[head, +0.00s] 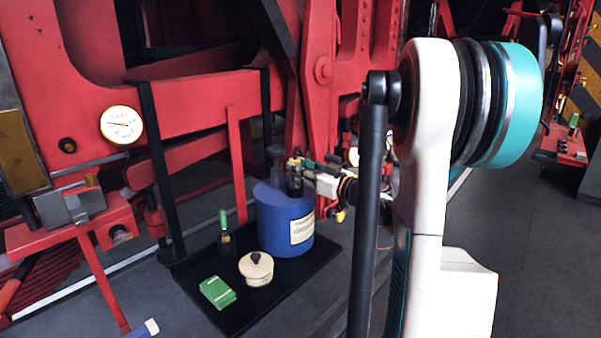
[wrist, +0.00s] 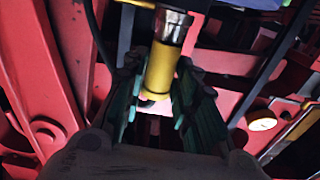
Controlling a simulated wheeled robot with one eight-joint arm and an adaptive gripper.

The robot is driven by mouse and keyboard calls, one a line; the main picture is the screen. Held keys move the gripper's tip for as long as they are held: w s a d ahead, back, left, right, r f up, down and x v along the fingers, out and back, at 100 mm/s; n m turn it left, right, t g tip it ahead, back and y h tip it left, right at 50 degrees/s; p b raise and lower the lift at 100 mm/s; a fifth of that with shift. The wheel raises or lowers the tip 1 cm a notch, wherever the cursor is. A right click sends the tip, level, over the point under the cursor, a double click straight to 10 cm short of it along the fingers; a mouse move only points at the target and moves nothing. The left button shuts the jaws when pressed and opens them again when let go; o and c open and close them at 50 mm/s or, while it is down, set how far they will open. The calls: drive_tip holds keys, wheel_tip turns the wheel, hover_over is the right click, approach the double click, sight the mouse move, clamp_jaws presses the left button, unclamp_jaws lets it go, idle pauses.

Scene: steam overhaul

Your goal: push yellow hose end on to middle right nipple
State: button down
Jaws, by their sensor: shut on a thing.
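In the wrist view, the yellow hose end (wrist: 160,72) is a short yellow cylinder with a shiny metal collar (wrist: 173,27) at its upper end. It lies between the green-padded fingers of my gripper (wrist: 160,92), which is shut on it. In the head view, my gripper is small and partly hidden among the crowded parts beside the blue drum. A small yellow piece (head: 341,215) shows there, but I cannot tell whether it is the same hose end. I cannot make out the middle right nipple in either view.
A blue drum (head: 277,220), a white lidded pot (head: 256,269), a green box (head: 217,292) and a green-capped bottle (head: 224,238) stand on a black tray (head: 262,308). Red machine framing with a gauge (head: 121,124) rises behind. Grey floor (head: 535,240) at right is clear.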

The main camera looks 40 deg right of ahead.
wheel_tip(320, 180, up, 3)
drive_tip(key=shift+r+p, duration=0.2)
drive_tip(key=shift+p, duration=0.85)
idle(0.4)
